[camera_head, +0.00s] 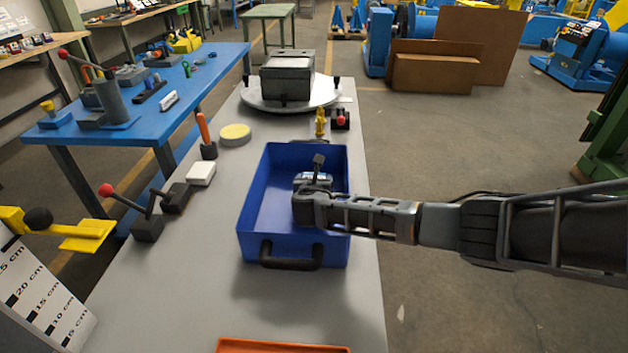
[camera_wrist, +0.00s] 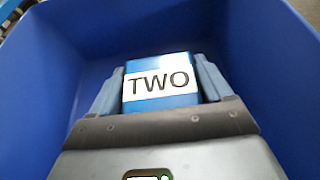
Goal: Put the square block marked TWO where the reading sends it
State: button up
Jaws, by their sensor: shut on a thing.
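The square block marked TWO (camera_wrist: 160,86) is blue with a white label and black letters. It sits between the two fingers of my gripper (camera_wrist: 160,90) in the wrist view, with the blue bin's walls all around. In the head view my gripper (camera_head: 314,184) is inside the blue bin (camera_head: 252,213) and mostly covers the block. My gripper is shut on the block. Whether the block touches the bin floor cannot be told. No reading that names a place is legible; the ruled white board (camera_head: 48,300) at the lower left shows centimetre marks.
A round turntable (camera_head: 262,100) with a dark box (camera_head: 287,76) stands behind the bin. Lever switches (camera_head: 148,228), a white block (camera_head: 201,173) and a yellow disc (camera_head: 235,134) lie left of it. An orange tray (camera_head: 283,347) is at the front. Bare bench lies left of the bin.

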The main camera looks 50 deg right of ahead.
jog(key=shift+f, duration=0.2)
jog(key=o, duration=1.4)
jog(key=shift+r, duration=0.5)
jog(key=v, duration=1.2)
jog(key=shift+a, duration=0.1)
